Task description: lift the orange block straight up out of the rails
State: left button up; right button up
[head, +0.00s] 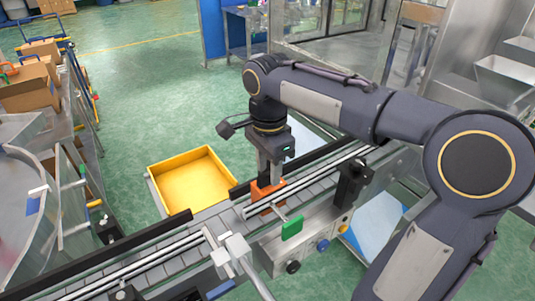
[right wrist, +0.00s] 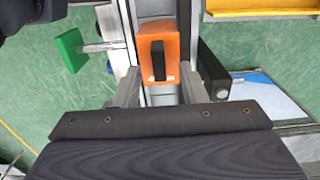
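The orange block (head: 267,195) sits in the conveyor between the rails (head: 318,176). My right gripper (head: 266,180) points down just over the block in the head view and partly covers it. In the right wrist view the block (right wrist: 146,35) shows between and beyond my right gripper's two fingers (right wrist: 159,82), with a dark upright piece (right wrist: 158,60) at its middle. The fingers are apart, with a gap visible on each side of the block. I see no finger clearly touching it. My left gripper is not in view.
An empty yellow tray (head: 190,182) stands beyond the conveyor (head: 190,245). A green plate (head: 292,228) juts out on the near side, close to the block. A black post-mounted unit (head: 352,180) stands to the right. Green floor (head: 140,120) lies open behind.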

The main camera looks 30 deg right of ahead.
jog(key=shift+f, duration=0.45)
jog(key=shift+c, duration=0.2)
grip_shut()
jog(key=shift+r, duration=0.15)
notch_tip(320, 180, up, 9)
jog(key=p, duration=0.9)
jog(key=shift+r, duration=0.2)
dwell(1.0)
